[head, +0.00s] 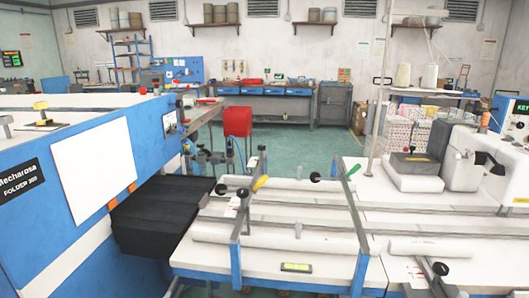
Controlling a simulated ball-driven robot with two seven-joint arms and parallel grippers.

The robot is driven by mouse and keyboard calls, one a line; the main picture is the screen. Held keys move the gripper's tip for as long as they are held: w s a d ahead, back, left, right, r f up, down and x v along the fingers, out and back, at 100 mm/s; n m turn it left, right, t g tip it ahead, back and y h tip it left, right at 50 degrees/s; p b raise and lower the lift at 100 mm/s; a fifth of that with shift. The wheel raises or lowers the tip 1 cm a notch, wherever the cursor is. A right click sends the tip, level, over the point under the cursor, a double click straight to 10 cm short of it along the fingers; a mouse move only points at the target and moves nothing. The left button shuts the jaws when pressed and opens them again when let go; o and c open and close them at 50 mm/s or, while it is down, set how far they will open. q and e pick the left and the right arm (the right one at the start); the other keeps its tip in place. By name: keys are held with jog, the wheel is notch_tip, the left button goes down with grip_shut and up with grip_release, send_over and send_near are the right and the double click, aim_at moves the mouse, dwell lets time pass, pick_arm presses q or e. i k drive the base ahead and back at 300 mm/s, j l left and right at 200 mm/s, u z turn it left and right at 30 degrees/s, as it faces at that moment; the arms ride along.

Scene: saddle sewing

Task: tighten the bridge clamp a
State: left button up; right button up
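Two grey bars cross the white work table (205,262) from front to back, each with a blue leg at the front. The left bar (243,220) carries a yellow handle (260,184), and the right bar (355,215) carries a green handle (353,170). Black knobs (315,177) show between and beside the bars. I see no label that tells which part is bridge clamp a, and I cannot tell how tight any clamp is. White rolled pieces (300,238) lie across the table under the bars. Neither of my grippers is in view.
A blue folder machine (75,225) with a black bellows (160,215) stands close on the left. A white sewing machine (455,155) stands at the right. Another black knob (440,268) is at the lower right. Green floor (290,145) is open behind the table, with a red bin (238,121).

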aim_at(260, 147)
jog(key=i+j+z, duration=0.45)
jog(key=i+j, duration=0.4)
